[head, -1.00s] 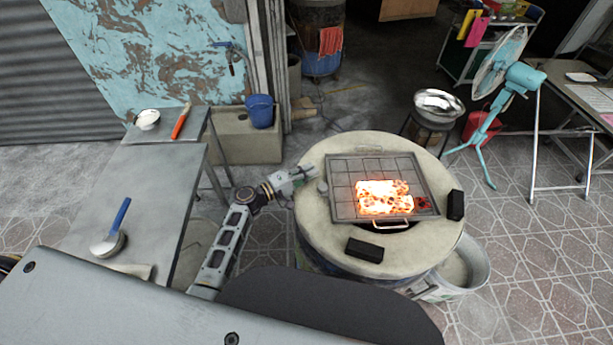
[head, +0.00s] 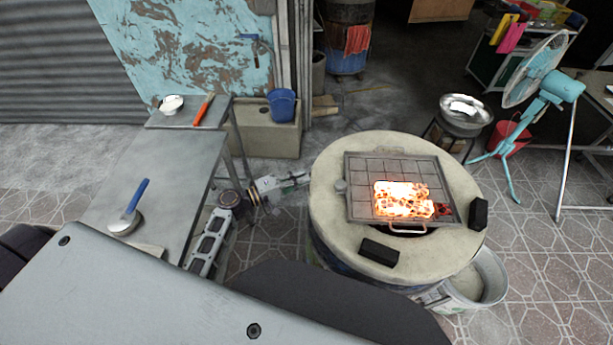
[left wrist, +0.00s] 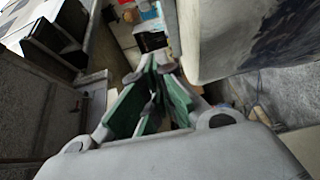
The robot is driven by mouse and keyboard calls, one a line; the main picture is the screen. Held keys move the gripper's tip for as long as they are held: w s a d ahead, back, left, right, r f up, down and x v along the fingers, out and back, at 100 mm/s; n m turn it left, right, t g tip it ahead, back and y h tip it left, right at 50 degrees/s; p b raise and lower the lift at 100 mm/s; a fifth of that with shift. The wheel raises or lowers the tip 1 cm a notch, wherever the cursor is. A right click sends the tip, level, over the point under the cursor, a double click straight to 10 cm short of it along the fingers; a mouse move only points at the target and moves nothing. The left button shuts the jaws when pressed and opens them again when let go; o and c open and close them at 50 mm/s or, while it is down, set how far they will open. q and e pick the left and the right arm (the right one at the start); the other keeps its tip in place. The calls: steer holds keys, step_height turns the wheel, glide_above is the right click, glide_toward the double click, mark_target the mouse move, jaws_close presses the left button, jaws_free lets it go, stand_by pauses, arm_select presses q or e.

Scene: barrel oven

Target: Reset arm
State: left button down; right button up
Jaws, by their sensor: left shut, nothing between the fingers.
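My left gripper (head: 298,181) is in the head view, just left of the round barrel oven (head: 332,228). It holds nothing. Its fingers show close together in the left wrist view (left wrist: 155,80). My left arm comes up between the grey table and the oven. My right gripper is not in view.
Two black blocks (head: 379,252) (head: 478,213) lie on the oven rim. A teal fan (head: 540,90) stands at back right. Tiled floor is open at right.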

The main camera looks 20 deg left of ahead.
arm_select(q)
steer(key=shift+a, duration=0.1)
stand_by(0.6)
steer(key=w+a+f+g+y, duration=0.1)
steer(key=a+f+y, duration=0.2)
steer(key=f, duration=0.4)
steer(key=a+f+y, duration=0.3)
steer(key=f+y, duration=0.1)
steer(key=f, duration=0.3)
steer(key=s+a+f+m+g+y, duration=0.15)
steer(key=s+f, duration=0.25)
steer(key=f, duration=0.6)
steer(key=s+a+f+m+g+y, duration=0.1)
steer(key=s+a+f+g+y, duration=0.1)
steer(key=s+f, duration=0.5)
steer(key=s+f+m+g+y, duration=0.2)
steer(key=s+f+m+g, duration=0.25)
steer(key=s+f, duration=1.15)
steer(key=s+f+m+g, duration=0.1)
steer(key=s+f, duration=0.3)
steer(key=s, duration=0.5)
steer(key=s+d+f+m+g, duration=0.1)
steer(key=s+f+m, duration=0.2)
steer(key=s, duration=0.7)
steer(key=shift+f+m+g, duration=0.4)
steer(key=shift+f, duration=0.15)
